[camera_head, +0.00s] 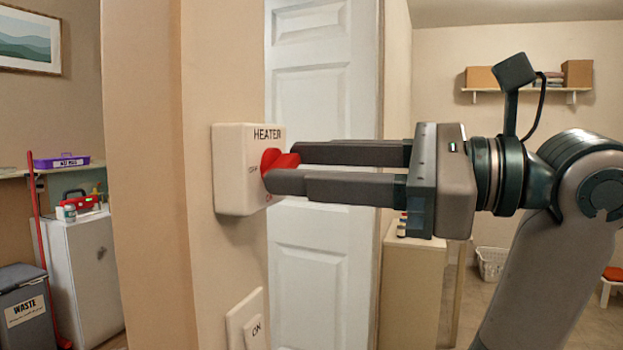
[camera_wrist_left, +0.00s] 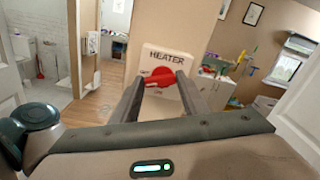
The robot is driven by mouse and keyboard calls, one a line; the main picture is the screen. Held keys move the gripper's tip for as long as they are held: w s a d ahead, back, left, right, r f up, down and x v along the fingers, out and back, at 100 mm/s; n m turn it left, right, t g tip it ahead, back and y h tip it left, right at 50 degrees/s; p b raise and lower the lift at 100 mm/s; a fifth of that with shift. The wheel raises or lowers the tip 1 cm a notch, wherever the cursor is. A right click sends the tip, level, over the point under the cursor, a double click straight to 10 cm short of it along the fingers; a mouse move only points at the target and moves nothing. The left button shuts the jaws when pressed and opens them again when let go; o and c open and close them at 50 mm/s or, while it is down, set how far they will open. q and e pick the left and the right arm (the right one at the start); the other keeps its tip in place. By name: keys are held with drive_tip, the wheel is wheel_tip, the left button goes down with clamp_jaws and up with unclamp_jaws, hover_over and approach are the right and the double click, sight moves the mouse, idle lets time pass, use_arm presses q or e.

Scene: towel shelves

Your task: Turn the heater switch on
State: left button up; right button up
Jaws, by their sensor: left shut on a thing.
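The heater switch is a white box (camera_head: 233,165) marked HEATER on the wall edge, with a red knob (camera_head: 282,160) on its face. OFF is printed left of the knob and ON below it. The box also shows in the left wrist view (camera_wrist_left: 152,60), with the red knob (camera_wrist_left: 163,75) between my fingers. My left gripper (camera_head: 285,172) reaches in from the right of the head view, its two dark fingers shut on the knob. The fingers partly hide the knob, and I cannot tell exactly which mark it points to. My right gripper is not in view.
A white switch plate (camera_head: 247,320) marked ON sits below the heater box. A white panelled door (camera_head: 320,255) stands behind the fingers. A waste bin (camera_head: 25,310) and a white cabinet (camera_head: 85,265) are at the far left. A wall shelf (camera_head: 525,91) holds boxes at the right.

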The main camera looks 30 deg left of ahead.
use_arm(q)
drive_tip(key=n+b, duration=0.1)
drive_tip(key=n, duration=0.3)
drive_tip(key=n+b, duration=0.1)
drive_tip(key=n, duration=0.4)
drive_tip(key=n+b, duration=0.2)
drive_tip(key=n, duration=0.2)
drive_tip(key=shift+w+f+n, duration=0.1)
drive_tip(key=shift+f+n, duration=0.2)
drive_tip(key=shift+f, duration=0.05)
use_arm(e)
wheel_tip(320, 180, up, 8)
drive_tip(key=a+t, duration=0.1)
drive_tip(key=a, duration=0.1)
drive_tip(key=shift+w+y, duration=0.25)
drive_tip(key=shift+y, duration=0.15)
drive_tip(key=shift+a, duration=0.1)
use_arm(q)
drive_tip(key=o, duration=1.1)
drive_tip(key=shift+c, duration=0.2)
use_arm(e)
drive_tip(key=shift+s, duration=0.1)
use_arm(q)
drive_tip(key=shift+d, duration=0.1)
